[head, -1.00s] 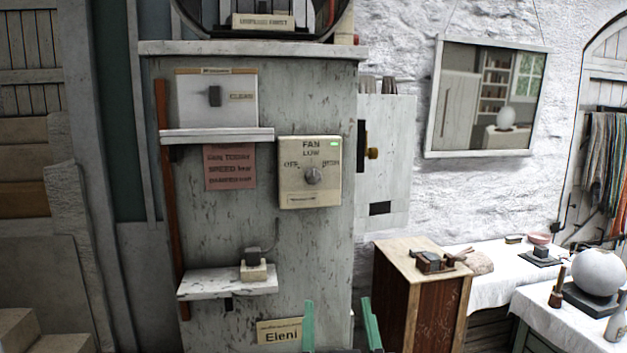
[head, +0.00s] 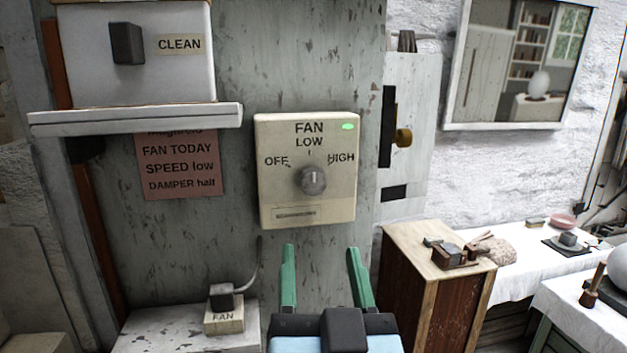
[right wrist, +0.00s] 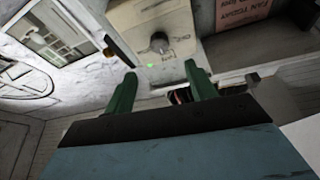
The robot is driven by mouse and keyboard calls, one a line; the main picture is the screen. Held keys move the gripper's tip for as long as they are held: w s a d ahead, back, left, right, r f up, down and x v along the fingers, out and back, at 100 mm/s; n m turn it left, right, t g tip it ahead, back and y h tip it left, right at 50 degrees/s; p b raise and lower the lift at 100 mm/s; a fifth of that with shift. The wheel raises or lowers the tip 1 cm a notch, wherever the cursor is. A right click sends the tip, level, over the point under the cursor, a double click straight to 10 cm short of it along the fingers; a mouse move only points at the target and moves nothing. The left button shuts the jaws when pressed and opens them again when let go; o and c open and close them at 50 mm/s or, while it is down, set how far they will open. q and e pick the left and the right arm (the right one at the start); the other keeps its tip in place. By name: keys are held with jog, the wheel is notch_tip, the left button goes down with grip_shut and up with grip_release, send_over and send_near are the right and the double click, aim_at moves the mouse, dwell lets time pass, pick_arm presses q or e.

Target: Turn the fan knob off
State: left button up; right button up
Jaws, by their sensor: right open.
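The fan panel (head: 335,205) is a cream box on the grey wall, marked OFF, LOW and HIGH, with a lit green light (head: 348,126). Its round grey knob (head: 313,180) sits below the LOW mark, its pale line pointing up toward LOW. My right gripper (head: 318,250) is open and empty, with green fingers just below the panel in the head view, apart from the knob. In the right wrist view the knob (right wrist: 159,42) shows beyond the open fingertips (right wrist: 161,80). My left gripper is not in view.
A shelf (head: 135,118) with a CLEAN switch box (head: 80,60) juts out at upper left. A pink note (head: 185,165) reads SPEED low. A wooden cabinet (head: 410,290) stands at right.

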aim_at(313, 188)
jog(key=p+x, duration=0.4)
jog(key=x, duration=0.7)
jog(key=shift+w+r, duration=0.15)
jog(key=shift+w, duration=0.4)
jog(key=c, duration=1)
